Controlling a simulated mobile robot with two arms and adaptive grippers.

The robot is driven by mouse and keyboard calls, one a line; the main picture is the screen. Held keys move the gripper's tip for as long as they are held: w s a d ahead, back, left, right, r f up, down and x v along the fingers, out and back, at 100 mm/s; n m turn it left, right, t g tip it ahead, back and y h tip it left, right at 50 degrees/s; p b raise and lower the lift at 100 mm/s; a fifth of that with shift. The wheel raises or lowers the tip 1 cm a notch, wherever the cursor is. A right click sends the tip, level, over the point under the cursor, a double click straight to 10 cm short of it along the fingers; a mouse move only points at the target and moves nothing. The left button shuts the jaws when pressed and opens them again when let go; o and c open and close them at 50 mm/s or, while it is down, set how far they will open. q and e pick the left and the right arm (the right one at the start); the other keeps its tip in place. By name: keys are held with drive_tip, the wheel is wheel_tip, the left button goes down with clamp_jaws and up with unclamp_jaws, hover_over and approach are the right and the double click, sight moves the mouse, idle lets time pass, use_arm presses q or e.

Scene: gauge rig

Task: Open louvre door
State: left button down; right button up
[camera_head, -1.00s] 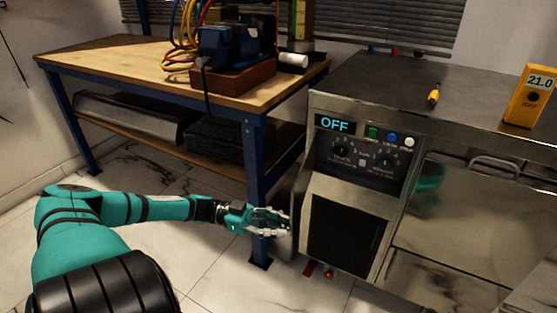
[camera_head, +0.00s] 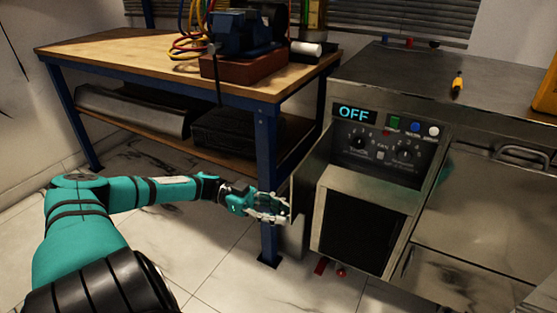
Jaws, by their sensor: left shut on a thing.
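The metal unit stands at right of centre, with a lit OFF display (camera_head: 355,115), dials and coloured buttons on its front. A thin metal door panel (camera_head: 308,190) stands out from the unit's left side, seen nearly edge-on. I take it to be the louvre door; its slats do not show from here. My left gripper (camera_head: 284,213) is shut on the free edge of this panel, and its fingertips partly hide the grip. Below the dials is a dark recessed front section (camera_head: 358,238). My right gripper is not in view.
A wooden workbench (camera_head: 110,52) with blue legs stands behind my left arm; one leg (camera_head: 267,185) is close behind the gripper. A yellow-handled tool (camera_head: 457,83) and a yellow meter (camera_head: 547,95) are on the unit's top.

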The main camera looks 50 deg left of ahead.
use_arm(q)
drive_tip(key=c, duration=1.2)
unclamp_jaws()
drive_tip(key=shift+o, duration=0.2)
drive_tip(key=v, duration=1.2)
drive_tip(key=shift+w, duration=0.1)
